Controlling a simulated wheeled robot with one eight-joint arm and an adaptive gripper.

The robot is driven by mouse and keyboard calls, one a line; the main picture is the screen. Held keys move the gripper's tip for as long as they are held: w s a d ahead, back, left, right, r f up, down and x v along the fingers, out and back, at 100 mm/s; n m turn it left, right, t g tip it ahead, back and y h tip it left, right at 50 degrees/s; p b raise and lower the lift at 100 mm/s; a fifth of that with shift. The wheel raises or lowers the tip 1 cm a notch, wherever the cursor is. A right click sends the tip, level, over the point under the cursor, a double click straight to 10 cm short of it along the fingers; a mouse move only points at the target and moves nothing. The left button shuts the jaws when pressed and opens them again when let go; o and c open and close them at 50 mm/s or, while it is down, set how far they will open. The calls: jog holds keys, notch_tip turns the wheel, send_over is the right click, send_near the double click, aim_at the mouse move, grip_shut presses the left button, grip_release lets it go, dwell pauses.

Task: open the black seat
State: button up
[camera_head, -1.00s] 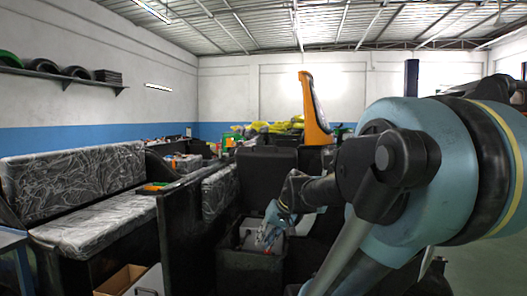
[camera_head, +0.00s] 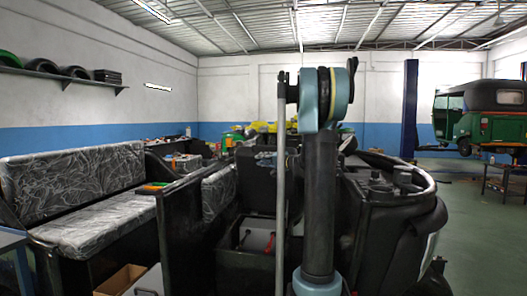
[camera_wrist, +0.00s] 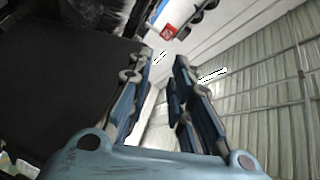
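The black seat (camera_head: 256,184) appears in the head view as a dark panel standing up behind an open black compartment (camera_head: 232,262). A grey item (camera_head: 257,240) with red parts shows inside the compartment. My raised arm covers the right part of the panel. In the wrist view, a broad flat black panel (camera_wrist: 60,85), probably the seat, fills the left side. My gripper (camera_wrist: 160,58) is open in that view, with nothing between its fingers. It is beside the panel, but contact cannot be told. The gripper is not clearly visible in the head view.
Plastic-wrapped grey seats (camera_head: 75,180) stand at left. Black bodywork (camera_head: 395,215) stands right of my arm. A blue post (camera_head: 410,110) and green rickshaw (camera_head: 475,120) stand farther right. Open floor (camera_head: 475,225) shows at right.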

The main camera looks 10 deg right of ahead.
jog(key=w+d+r+m+t+h, duration=0.1)
jog(key=w+d+m+t, duration=0.3)
jog(key=w+d, duration=0.55)
jog(key=x, duration=1.2)
jog(key=shift+w+a+r, duration=0.15)
jog(key=shift+w+a, duration=0.05)
jog(key=shift+a, duration=0.15)
grip_shut()
